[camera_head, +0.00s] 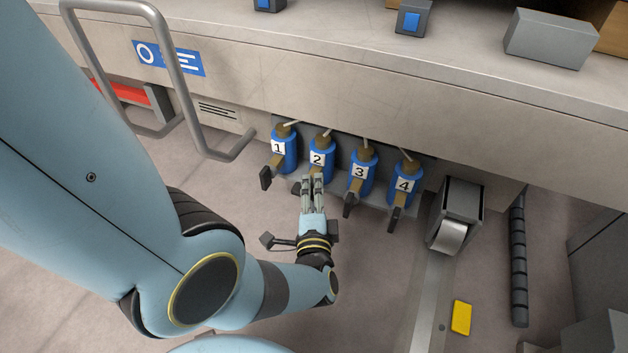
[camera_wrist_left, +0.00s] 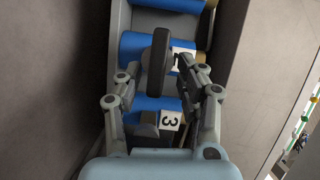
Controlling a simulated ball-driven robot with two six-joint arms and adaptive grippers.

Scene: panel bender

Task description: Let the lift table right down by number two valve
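The number two valve (camera_head: 318,148) is a blue cylinder with a white label, second from the left in a row under the beige bench. My left gripper (camera_head: 313,180) is right in front of it and hides part of its dark handle (camera_head: 298,187). In the left wrist view, a dark upright handle (camera_wrist_left: 160,62) stands between the spread fingers of the left gripper (camera_wrist_left: 152,70), close to the right finger. The fingers look open; contact is not clear. A "3" label (camera_wrist_left: 170,121) shows nearer the palm. I cannot pick out the lift table. My right gripper is not in view.
Valves one (camera_head: 283,150), three (camera_head: 362,170) and four (camera_head: 404,185) flank valve two closely, with dark handles hanging down. A grey tubular rail (camera_head: 187,90) stands at the left. A grey pedal-like box (camera_head: 456,215) and yellow block (camera_head: 461,318) are at the right.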

